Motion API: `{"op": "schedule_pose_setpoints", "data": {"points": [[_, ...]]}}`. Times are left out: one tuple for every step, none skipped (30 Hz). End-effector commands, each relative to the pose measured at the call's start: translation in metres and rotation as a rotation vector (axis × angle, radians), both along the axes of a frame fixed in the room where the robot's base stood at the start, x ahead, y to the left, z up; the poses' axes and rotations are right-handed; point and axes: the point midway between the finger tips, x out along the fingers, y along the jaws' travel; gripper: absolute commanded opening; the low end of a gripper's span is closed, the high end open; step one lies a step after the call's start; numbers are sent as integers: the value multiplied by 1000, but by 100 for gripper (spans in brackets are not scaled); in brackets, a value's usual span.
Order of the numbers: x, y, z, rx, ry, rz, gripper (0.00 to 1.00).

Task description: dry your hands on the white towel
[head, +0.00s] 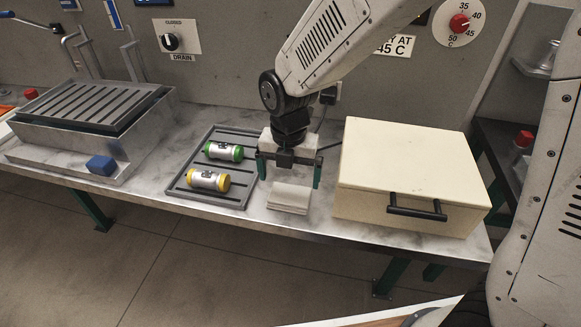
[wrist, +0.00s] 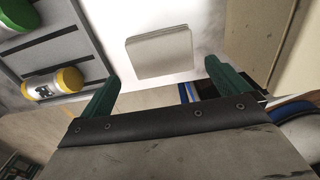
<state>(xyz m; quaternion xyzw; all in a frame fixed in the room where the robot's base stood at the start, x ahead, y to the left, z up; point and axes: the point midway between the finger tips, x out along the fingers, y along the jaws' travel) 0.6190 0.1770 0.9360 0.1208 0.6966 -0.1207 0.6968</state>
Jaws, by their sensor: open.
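A folded white towel (head: 289,197) lies on the marbled bench between the grey ribbed tray and the cream box. It also shows in the wrist view (wrist: 160,54), ahead of my fingers. My gripper (head: 289,183) is open and empty above the towel, with its two green fingers apart. In the wrist view my gripper (wrist: 160,75) has a finger to each side below the towel, and nothing is between them. I cannot tell the exact height of the fingertips over the towel.
The ribbed tray (head: 240,195) holds a green-capped cylinder (head: 223,152) and a yellow-capped cylinder (head: 208,180), close left. The cream box (head: 400,155) with a black handle (head: 417,208) stands close right. A blue block (head: 101,165) sits far left. The bench's front edge is near the towel.

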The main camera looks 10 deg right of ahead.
Motion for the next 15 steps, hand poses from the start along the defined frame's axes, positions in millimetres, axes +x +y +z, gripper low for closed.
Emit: {"op": "schedule_pose_setpoints", "data": {"points": [[-1,-1,-9,-2,3,-1,100],[-1,-1,-13,-2,4,-2,100],[-1,-1,-20,-2,4,-2,100],[-1,-1,-25,-2,5,-3,100],[-1,-1,-30,-2,4,-3,100],[-1,-1,-36,-2,4,-4,100],[-1,-1,-40,-3,4,-4,100],[-1,-1,-44,-1,3,-4,100],[-1,-1,-48,-1,3,-4,100],[-1,-1,-51,-1,3,-4,100],[-1,-1,-54,-1,3,-4,100],[0,-1,-57,-1,1,-4,100],[0,-1,-58,-1,1,-4,100],[0,-1,-59,-1,1,-5,100],[0,-1,-61,0,1,-5,100]]}}
